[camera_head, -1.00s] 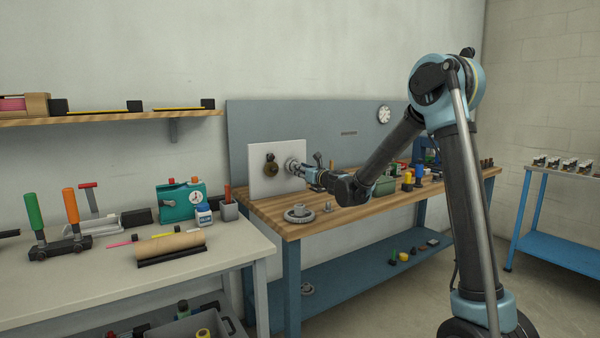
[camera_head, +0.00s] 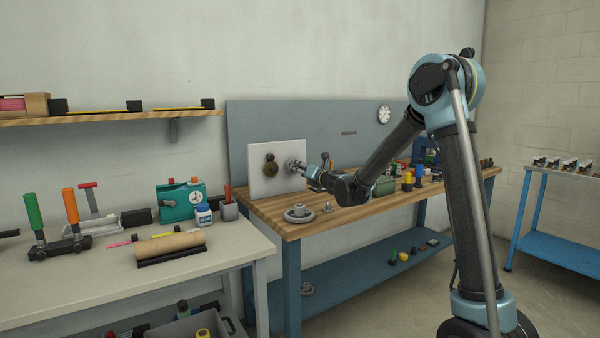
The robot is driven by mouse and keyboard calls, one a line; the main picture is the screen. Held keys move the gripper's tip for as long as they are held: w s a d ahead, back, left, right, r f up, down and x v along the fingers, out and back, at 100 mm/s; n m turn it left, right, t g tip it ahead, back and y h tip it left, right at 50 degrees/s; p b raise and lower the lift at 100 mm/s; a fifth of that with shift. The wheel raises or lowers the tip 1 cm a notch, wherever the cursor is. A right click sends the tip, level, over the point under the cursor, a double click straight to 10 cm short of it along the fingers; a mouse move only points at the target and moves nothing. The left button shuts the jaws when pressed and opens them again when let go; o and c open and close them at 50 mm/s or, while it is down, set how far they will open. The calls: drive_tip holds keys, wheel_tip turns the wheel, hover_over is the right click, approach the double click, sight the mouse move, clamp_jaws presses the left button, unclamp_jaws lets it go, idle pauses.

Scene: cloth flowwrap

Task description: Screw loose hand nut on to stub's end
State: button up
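A white upright panel (camera_head: 262,180) stands on the wooden bench against the grey back board. A dark brass-coloured round part (camera_head: 270,165) sits on its face. To the right of that, a small grey round part (camera_head: 291,165) is at the panel, right at the tip of my gripper (camera_head: 298,167). I cannot tell at this size whether this is the hand nut, or whether the stub is behind it. My gripper points left at the panel, and its fingers are too small to show if they are closed on the grey part.
A grey handwheel (camera_head: 299,214) lies on the front left of the wooden bench (camera_head: 262,208), with a small metal piece (camera_head: 328,207) beside it. A green bin (camera_head: 384,186) and several coloured items stand to the right, behind my forearm. A white-topped table (camera_head: 100,281) is at left.

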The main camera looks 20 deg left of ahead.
drive_tip(key=s+d+n+g, duration=0.1)
drive_tip(key=s+d+n, duration=0.4)
drive_tip(key=s+d, duration=0.3)
drive_tip(key=s+d+n+g, duration=0.2)
drive_tip(key=s+d+n, duration=0.35)
drive_tip(key=d, duration=0.45)
drive_tip(key=s+d+f+n+g+h, duration=0.2)
drive_tip(key=s+d+f+n+h, duration=0.2)
drive_tip(key=s+d+f+n, duration=0.3)
drive_tip(key=s+d+f+n+g+h, duration=0.2)
drive_tip(key=s+d+f+n+h, duration=0.3)
drive_tip(key=s+d, duration=0.9)
drive_tip(key=s+d+f+n+g+h, duration=0.2)
drive_tip(key=s+d+f+n, duration=0.6)
drive_tip(key=d, duration=0.8)
drive_tip(key=s+n+h, duration=0.2)
drive_tip(key=shift+s+d+f+g+h, duration=0.2)
drive_tip(key=shift+d+f+g+h, duration=0.05)
drive_tip(key=shift+f+g+h, duration=0.05)
drive_tip(key=shift+w+f, duration=0.2)
drive_tip(key=shift+w, duration=0.25)
